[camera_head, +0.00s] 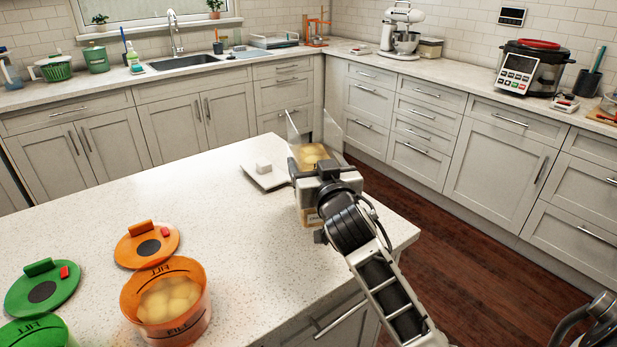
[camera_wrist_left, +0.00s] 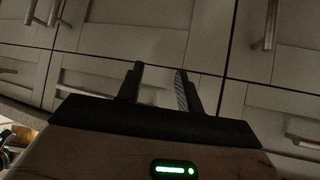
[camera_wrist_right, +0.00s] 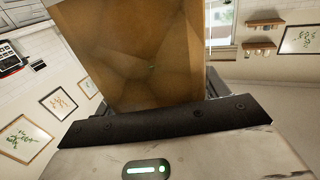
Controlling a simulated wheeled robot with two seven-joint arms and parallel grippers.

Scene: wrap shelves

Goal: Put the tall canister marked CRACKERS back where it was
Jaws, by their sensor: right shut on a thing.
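A tall clear canister (camera_head: 311,155) with yellowish contents stands or is held at the far right part of the island counter. A small pale label (camera_head: 311,217) shows low on it, too small to read. My right gripper (camera_head: 318,172) is shut on the canister from the near side and hides its middle. In the right wrist view the canister (camera_wrist_right: 135,50) fills the space before the jaws as a brown surface. I cannot tell whether its base touches the counter. My left gripper (camera_wrist_left: 160,85) is open and empty, with cabinet fronts beyond it.
A white square lid (camera_head: 263,178) with a knob lies left of the canister. An orange open tub (camera_head: 168,325), an orange lid (camera_head: 146,245) and a green lid (camera_head: 42,290) are at the near left. The island's middle (camera_head: 215,225) is clear.

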